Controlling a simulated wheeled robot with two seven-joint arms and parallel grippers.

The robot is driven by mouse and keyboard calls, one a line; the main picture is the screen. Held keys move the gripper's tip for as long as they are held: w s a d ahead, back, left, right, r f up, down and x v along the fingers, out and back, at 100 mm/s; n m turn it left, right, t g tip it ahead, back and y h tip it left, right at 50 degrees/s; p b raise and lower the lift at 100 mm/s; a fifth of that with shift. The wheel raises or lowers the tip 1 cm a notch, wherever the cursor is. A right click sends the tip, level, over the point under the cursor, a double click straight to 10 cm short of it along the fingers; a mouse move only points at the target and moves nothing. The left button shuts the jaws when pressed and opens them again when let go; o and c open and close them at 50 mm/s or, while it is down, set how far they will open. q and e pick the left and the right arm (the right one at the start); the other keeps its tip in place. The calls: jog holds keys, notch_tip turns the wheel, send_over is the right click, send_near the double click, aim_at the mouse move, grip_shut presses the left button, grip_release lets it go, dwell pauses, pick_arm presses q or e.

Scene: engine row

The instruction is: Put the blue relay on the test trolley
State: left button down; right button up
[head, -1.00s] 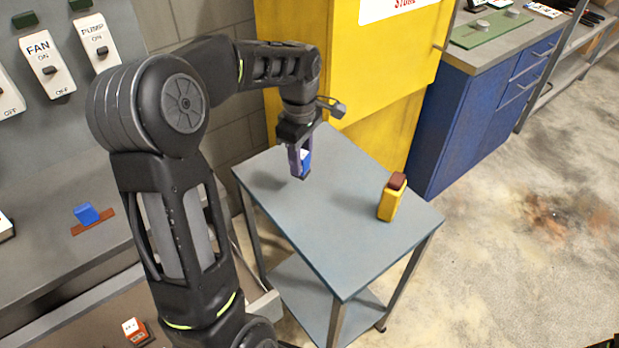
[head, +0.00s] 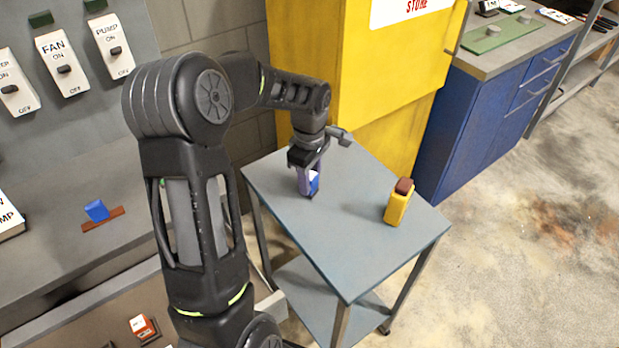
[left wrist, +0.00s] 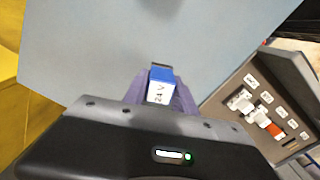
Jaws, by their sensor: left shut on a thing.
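The blue relay (head: 314,183) is between the fingers of my left gripper (head: 308,188), low over the back left part of the test trolley (head: 330,235). In the left wrist view the relay (left wrist: 161,88) shows a blue body with a white "24 V" label between the purple fingers of my left gripper (left wrist: 160,95). The grey trolley top (left wrist: 190,45) fills the view behind it. I cannot tell whether the relay touches the trolley top. My right gripper is not in view.
A yellow block with a brown top (head: 399,202) stands on the trolley's right side. A yellow store cabinet (head: 360,70) is behind the trolley. Another blue piece (head: 97,210) sits on the left bench. The trolley's middle and front are clear.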

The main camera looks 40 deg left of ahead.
pick_arm(q)
jog(key=shift+f, duration=0.2)
jog(key=c, duration=1)
grip_release()
jog(key=shift+r, duration=0.15)
notch_tip(320, 180, up, 12)
jog(key=shift+r+b, duration=0.1)
jog(key=shift+b, duration=0.45)
